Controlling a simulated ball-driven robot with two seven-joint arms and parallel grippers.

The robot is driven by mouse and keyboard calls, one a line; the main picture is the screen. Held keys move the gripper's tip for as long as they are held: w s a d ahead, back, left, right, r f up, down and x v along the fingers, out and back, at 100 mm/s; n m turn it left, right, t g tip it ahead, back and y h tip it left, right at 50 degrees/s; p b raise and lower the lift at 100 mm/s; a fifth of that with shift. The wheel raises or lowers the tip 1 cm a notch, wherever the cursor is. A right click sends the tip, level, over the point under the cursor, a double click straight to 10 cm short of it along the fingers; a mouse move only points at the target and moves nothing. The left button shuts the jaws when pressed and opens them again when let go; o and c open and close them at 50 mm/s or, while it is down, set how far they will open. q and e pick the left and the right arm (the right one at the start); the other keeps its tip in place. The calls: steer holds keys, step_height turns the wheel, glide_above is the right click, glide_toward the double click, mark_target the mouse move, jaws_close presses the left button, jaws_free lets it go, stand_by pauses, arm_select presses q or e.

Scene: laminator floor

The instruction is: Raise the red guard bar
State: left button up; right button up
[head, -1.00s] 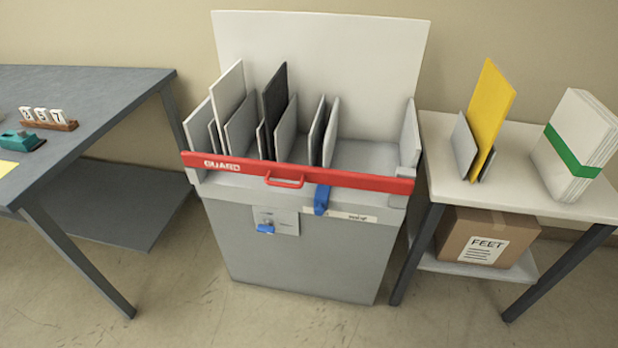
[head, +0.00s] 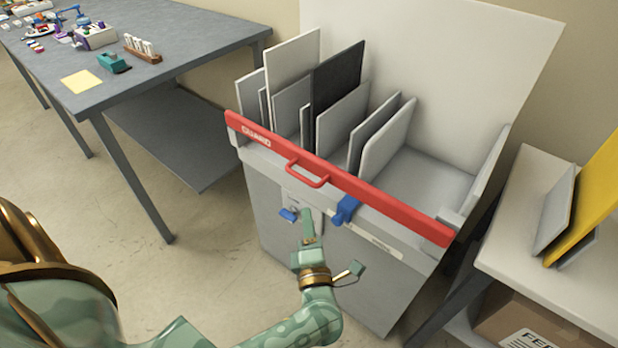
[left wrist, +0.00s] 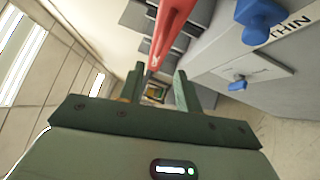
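The red guard bar (head: 400,211), marked GUARD, lies across the front top edge of a grey slotted machine (head: 270,193). A red loop handle (head: 307,176) sticks out from its front. The bar also shows at the top of the left wrist view (left wrist: 171,28). My left gripper (head: 332,242) is in front of the machine, below the handle and apart from it. Its two fingers stand apart in the left wrist view (left wrist: 157,88), with nothing held between them. My right gripper is not in view.
A blue latch (head: 346,209) sits just below the bar, and a blue knob (head: 288,214) is lower on the front panel. Upright panels stand in the slots behind the bar. A grey table (head: 190,45) is left and a white table (head: 530,240) right.

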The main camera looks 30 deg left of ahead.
mark_target(303, 176)
arm_select(q)
steer(key=b+x, duration=0.2)
steer(key=x, duration=1)
steer(key=shift+w+a, duration=0.15)
steer(key=shift+w, duration=0.1)
jaws_close()
